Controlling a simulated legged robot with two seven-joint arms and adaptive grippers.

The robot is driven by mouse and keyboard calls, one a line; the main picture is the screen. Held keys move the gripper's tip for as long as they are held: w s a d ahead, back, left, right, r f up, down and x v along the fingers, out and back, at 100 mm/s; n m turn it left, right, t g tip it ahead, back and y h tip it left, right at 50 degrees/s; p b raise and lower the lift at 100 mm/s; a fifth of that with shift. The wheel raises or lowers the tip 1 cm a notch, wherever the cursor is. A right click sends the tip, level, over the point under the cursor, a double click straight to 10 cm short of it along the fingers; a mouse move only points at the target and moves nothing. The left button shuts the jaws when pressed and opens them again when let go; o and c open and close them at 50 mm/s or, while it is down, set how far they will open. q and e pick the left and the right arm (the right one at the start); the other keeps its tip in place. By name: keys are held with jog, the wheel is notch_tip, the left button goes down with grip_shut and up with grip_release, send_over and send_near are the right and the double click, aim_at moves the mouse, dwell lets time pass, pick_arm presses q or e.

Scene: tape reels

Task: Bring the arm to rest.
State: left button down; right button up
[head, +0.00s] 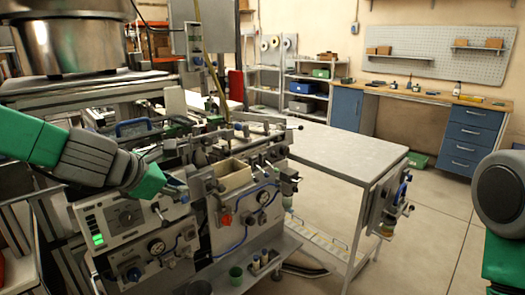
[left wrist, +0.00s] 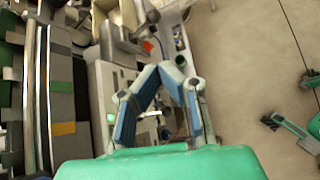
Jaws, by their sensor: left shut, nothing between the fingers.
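My left arm reaches in from the left in the head view. Its gripper (head: 176,188) is in front of the machine (head: 140,215), near its panel with dials and a green light. In the left wrist view the blue-padded fingers (left wrist: 163,70) lean together at their tips, with nothing held between them. I cannot tell from the head view whether they touch the machine. My right arm shows only as a dark round joint and a green link at the right edge of the head view. Its gripper is out of view.
An open-topped beige box (head: 233,176) sits on the machine to the right of my left gripper. A bare grey table (head: 345,145) extends to the right. A blue-drawered workbench (head: 470,135) and shelves (head: 305,90) stand behind. The floor at right is mostly clear.

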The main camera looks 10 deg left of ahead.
pick_arm(q)
jog(key=s+f+m+g+y, duration=0.2)
jog(key=s+f+m, duration=0.45)
jog(key=f, duration=0.55)
jog(key=s+f+m+g+y, duration=0.1)
jog(key=s+f+m+g, duration=0.2)
jog(key=s+f+m, duration=0.7)
jog(key=s+a+f+m+g, duration=0.1)
jog(key=s+f+m+g, duration=0.1)
jog(key=s+f+m, duration=0.3)
jog(key=s+a+f+m+g+y, duration=0.1)
jog(key=s+f+m, duration=0.4)
jog(key=s, duration=0.8)
notch_tip(320, 180, down, 4)
jog(key=shift+a+r+g, duration=0.25)
jog(key=shift+a+g, duration=0.05)
jog(key=shift+g, duration=0.1)
jog(key=shift+w, duration=0.1)
